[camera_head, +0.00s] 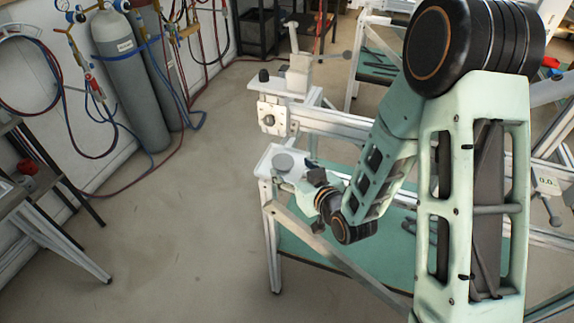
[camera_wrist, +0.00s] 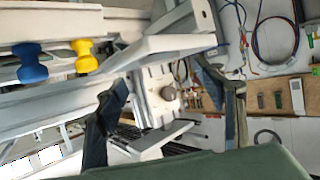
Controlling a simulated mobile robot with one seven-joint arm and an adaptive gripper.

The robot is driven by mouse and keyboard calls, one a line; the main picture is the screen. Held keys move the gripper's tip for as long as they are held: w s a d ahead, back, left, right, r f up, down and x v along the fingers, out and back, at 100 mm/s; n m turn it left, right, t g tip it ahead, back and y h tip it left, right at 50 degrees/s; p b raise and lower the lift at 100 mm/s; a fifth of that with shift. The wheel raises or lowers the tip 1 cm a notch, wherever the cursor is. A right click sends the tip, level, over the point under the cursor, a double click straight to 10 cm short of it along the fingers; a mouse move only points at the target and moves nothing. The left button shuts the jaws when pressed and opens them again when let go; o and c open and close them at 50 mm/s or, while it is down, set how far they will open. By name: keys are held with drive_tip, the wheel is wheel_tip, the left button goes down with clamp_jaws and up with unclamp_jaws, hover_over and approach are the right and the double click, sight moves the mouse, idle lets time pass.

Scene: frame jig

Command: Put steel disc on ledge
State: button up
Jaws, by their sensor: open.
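A flat round grey disc (camera_head: 284,161), which looks like the steel disc, rests on a small white ledge (camera_head: 261,163) at the frame's near left corner. My gripper (camera_head: 308,172) is just to the right of the disc, low over the same ledge. In the wrist view my gripper (camera_wrist: 168,105) has its two dark fingers wide apart with nothing held between them. Whether a finger touches the disc cannot be told.
A white upper plate (camera_head: 284,88) with a small black knob stands behind the ledge, above a bracket and a rail (camera_head: 340,122). A green lower shelf (camera_head: 312,252) lies beneath. Blue and yellow knobs (camera_wrist: 84,55) show in the wrist view.

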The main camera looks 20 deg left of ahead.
drive_tip(key=p+v, duration=0.6)
drive_tip(key=p, duration=0.1)
drive_tip(key=shift+s+d+r+p, duration=0.1)
drive_tip(key=shift+s+p, duration=0.05)
drive_tip(key=shift+p, duration=0.2)
idle(0.4)
